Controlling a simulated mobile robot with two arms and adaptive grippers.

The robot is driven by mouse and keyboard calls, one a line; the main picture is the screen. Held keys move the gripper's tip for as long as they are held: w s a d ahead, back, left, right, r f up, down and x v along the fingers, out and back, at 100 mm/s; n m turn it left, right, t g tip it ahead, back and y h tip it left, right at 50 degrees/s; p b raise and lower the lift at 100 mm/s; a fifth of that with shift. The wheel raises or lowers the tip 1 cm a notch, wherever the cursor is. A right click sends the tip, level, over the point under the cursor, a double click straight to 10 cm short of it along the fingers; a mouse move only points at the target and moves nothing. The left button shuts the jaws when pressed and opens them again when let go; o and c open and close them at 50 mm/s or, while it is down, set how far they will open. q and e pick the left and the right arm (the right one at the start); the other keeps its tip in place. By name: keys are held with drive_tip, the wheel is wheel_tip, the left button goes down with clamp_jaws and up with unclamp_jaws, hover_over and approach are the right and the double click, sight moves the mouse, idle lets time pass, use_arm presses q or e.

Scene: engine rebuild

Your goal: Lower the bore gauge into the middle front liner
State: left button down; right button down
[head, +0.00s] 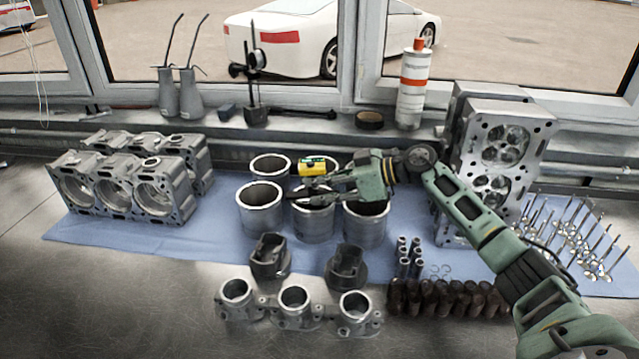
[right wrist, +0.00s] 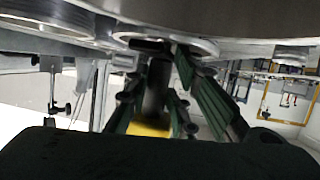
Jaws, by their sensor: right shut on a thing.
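The bore gauge (head: 312,167) shows as a yellow body above the middle front liner in the head view. In the right wrist view its yellow part (right wrist: 150,129) and a dark stem show between the fingers. My right gripper (head: 312,194) is shut on the gauge, and its fingers cover much of the liner's mouth. The middle front liner (head: 315,227) is a grey metal cylinder standing upright between the other two front liners. The gauge's lower end is hidden, so I cannot tell whether it is inside the bore. My left gripper is not in view.
The left front liner (head: 261,213) and right front liner (head: 365,229) stand close on either side. A back liner (head: 269,169) stands behind. Two dark pistons (head: 270,262) (head: 347,268) sit in front. Cylinder heads (head: 496,150) and several valves (head: 575,235) lie right.

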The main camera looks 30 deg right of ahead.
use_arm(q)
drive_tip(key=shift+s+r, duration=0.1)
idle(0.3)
use_arm(e)
drive_tip(key=c, duration=1.5)
unclamp_jaws()
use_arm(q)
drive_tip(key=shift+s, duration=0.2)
use_arm(e)
drive_tip(key=shift+o, duration=0.5)
drive_tip(key=shift+s+f, duration=0.1)
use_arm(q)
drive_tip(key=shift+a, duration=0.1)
use_arm(e)
drive_tip(key=v, duration=0.8)
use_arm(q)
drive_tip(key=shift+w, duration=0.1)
